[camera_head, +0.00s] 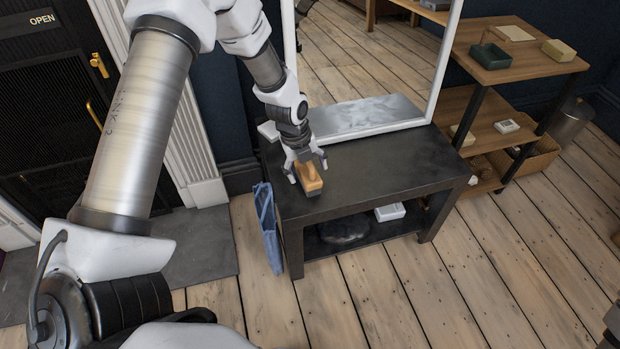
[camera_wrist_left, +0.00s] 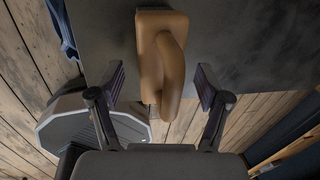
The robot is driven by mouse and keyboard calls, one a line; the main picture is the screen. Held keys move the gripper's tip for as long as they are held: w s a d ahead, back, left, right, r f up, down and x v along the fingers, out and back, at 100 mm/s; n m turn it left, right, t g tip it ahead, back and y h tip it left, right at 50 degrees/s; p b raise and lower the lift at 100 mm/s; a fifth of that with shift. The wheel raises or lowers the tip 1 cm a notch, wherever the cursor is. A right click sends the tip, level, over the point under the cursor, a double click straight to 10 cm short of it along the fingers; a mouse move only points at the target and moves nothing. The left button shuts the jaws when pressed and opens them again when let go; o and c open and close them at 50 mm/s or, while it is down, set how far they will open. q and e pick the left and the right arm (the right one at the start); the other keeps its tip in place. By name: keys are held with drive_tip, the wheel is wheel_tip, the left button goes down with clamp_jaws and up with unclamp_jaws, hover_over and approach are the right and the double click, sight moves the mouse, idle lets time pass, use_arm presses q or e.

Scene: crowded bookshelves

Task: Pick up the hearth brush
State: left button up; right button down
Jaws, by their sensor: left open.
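The hearth brush (camera_head: 308,178) has a tan wooden body over dark bristles and stands on the dark table (camera_head: 390,168), near its front left corner. In the left wrist view the brush (camera_wrist_left: 150,52) shows its looped wooden handle from above. My left gripper (camera_head: 306,168) is over the brush with its fingers apart. In the wrist view the left gripper's fingers (camera_wrist_left: 160,85) stand on either side of the handle, with gaps between them and the wood. My right gripper is not in view.
A white-framed mirror (camera_head: 437,75) stands at the back of the table. A blue cloth or bag (camera_head: 268,228) hangs at the table's left side. A white box (camera_head: 390,212) is on the lower shelf. A wooden shelf unit (camera_head: 508,72) stands at right. Plank floor in front is clear.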

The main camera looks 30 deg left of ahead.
use_arm(q)
drive_tip(key=c, duration=1.3)
drive_tip(key=shift+c, duration=0.2)
